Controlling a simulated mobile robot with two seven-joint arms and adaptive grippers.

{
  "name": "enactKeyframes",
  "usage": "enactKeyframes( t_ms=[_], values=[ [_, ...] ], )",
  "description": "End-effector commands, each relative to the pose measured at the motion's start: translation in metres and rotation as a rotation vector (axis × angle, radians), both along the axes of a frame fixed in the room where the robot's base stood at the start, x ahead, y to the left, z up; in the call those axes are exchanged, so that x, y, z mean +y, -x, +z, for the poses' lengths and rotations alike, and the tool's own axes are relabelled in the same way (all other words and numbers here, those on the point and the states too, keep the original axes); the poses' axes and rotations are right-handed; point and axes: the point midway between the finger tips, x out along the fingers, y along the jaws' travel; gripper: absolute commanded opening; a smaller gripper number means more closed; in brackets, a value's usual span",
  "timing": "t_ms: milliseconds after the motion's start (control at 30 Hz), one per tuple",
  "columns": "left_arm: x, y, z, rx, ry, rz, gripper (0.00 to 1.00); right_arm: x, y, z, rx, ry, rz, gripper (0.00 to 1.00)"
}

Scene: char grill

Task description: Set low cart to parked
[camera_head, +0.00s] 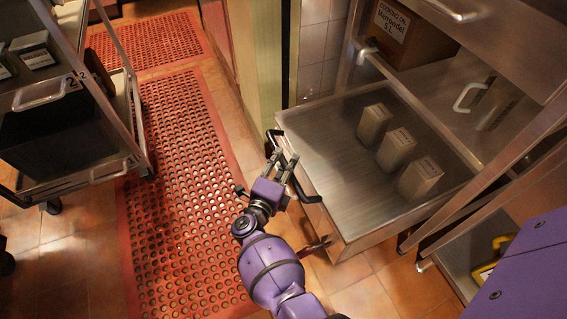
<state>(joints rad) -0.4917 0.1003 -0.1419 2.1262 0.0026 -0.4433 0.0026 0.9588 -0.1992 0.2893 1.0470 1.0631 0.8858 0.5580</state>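The low cart (318,133) is a flat stainless-steel unit at the centre right, sticking out from the steel counter frame toward the red mat. Several small metal boxes stand upright on its top, such as the nearest one (421,179). A black handle (306,193) runs along its left side. My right gripper (282,158) is at that handle, its two fingers pointing up the picture with a gap between them. I cannot tell whether they are closed on the bar. My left gripper is not in view.
A wheeled steel trolley (91,177) stands at the left. A perforated red mat (185,190) covers the aisle between. A cooking oil carton (408,38) sits on the shelf behind the cart. A pale column (254,50) stands close to the cart's far left corner.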

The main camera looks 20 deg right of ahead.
Motion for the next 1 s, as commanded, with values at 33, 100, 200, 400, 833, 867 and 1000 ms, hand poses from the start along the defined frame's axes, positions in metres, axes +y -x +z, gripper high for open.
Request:
enactKeyframes(
  t_ms=[33,100,200,400,833,867,1000],
  values=[
    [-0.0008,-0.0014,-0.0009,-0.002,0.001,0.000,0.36,-0.0024,-0.0023,-0.0011,0.001,0.001,0.000,0.36],
    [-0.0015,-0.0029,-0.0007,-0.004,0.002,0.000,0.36,-0.0038,-0.0040,-0.0011,0.001,0.001,0.000,0.36],
    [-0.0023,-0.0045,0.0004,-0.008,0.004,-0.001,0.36,-0.0042,-0.0045,-0.0008,0.000,0.000,0.000,0.36],
    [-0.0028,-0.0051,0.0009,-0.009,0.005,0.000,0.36,-0.0041,-0.0042,-0.0005,0.000,0.000,0.000,0.26],
    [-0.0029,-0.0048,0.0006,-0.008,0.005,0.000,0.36,-0.0039,-0.0040,-0.0006,0.000,0.000,0.000,0.00],
    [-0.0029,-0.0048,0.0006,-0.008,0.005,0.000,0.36,-0.0039,-0.0040,-0.0006,0.000,0.000,0.000,0.00],
    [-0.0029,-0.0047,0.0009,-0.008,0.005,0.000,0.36,-0.0066,-0.0038,-0.0005,0.001,0.001,0.000,0.00]
  ],
)
